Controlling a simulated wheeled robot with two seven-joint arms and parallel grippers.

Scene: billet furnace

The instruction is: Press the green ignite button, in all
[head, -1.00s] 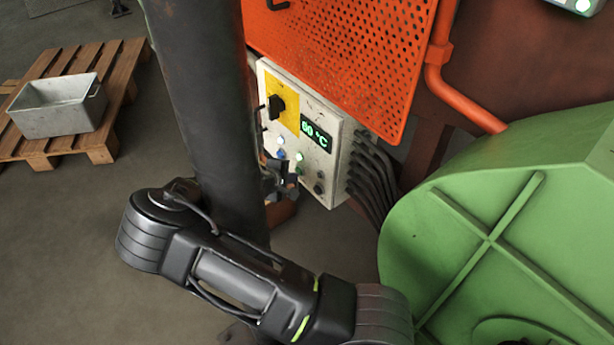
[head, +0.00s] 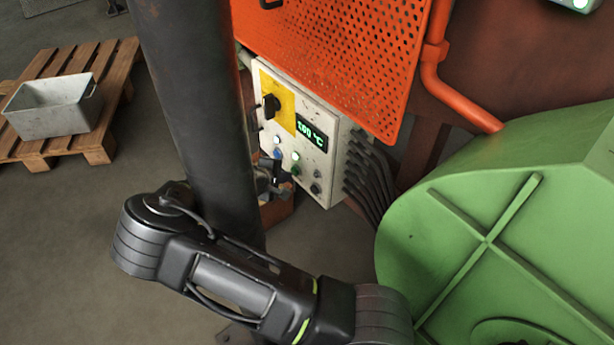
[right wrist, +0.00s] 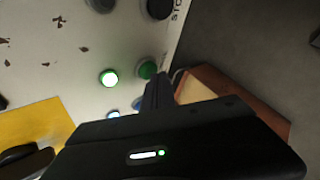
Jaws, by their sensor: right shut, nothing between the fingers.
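The green ignite button (head: 297,169) sits low on the pale control panel (head: 317,158), below a lit green lamp (head: 295,155). My right gripper (head: 284,186) is shut and empty, just below and left of the button, partly behind the dark column. In the right wrist view the shut fingertips (right wrist: 160,80) are close beside the green button (right wrist: 147,69), with the lit green lamp (right wrist: 109,78) to its left. I cannot tell whether they touch it. The panel display (head: 312,134) seems to read 100 °C. My left gripper is not in view.
A blue button (head: 277,154) and a black rotary switch (head: 271,105) are on the same panel. Black cables (head: 369,178) leave its right side. A large green housing (head: 510,225) stands right, an orange perforated guard (head: 345,60) above. A metal bin (head: 55,115) sits on a pallet at left.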

